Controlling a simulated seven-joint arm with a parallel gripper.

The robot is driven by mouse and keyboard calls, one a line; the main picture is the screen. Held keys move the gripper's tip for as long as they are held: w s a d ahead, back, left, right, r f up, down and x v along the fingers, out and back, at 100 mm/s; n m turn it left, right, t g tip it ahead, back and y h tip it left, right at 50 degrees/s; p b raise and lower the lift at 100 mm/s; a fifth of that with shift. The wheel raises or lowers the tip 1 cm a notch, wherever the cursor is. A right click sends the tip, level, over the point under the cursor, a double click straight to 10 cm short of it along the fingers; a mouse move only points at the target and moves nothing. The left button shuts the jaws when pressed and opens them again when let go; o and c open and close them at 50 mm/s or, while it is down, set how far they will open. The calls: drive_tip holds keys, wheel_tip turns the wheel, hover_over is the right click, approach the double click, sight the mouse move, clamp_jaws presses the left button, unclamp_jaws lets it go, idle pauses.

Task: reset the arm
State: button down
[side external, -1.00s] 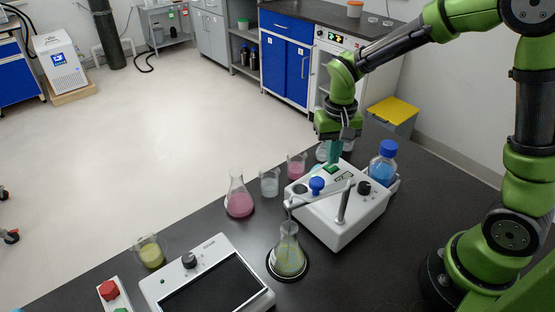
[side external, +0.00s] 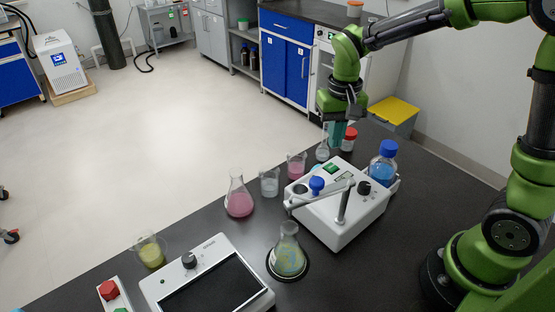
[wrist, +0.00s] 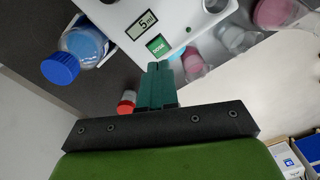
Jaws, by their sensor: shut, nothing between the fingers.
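My gripper (side external: 335,134) is at the back of the black bench, beyond the white dosing device (side external: 340,215), in the side view. Its teal fingers are together and empty. In the wrist view my gripper (wrist: 157,68) points toward the edge of the dosing device (wrist: 150,22), near its green DOSE button (wrist: 158,46) and the small display reading 5 ml. A small red-capped container (side external: 349,138) stands just right of the fingers in the side view; it also shows beside them in the wrist view (wrist: 126,103).
A blue-capped bottle (side external: 383,165) stands beside the device. Glassware lines the far side: a pink flask (side external: 239,202), clear beaker (side external: 269,187) and pink beaker (side external: 296,167). A flask (side external: 288,258) sits under the device's arm. A black-screened unit (side external: 215,284) and yellow beaker (side external: 150,255) are front left.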

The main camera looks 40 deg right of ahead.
drive_tip(key=s+a+r+n+t+y, duration=0.1)
drive_tip(key=s+a+r+t, duration=0.1)
drive_tip(key=s+r+t, duration=0.5)
drive_tip(key=s+r, duration=0.3)
drive_tip(key=s, duration=0.2)
drive_tip(key=shift+s+n+y, duration=0.3)
drive_tip(key=shift+y, duration=0.1)
idle(1.1)
drive_tip(key=m+g+h, duration=0.2)
drive_tip(key=g, duration=0.5)
hover_over(331, 167)
wheel_tip(331, 167, down, 9)
drive_tip(key=shift+d+f, duration=0.1)
drive_tip(key=shift+f, duration=2.8)
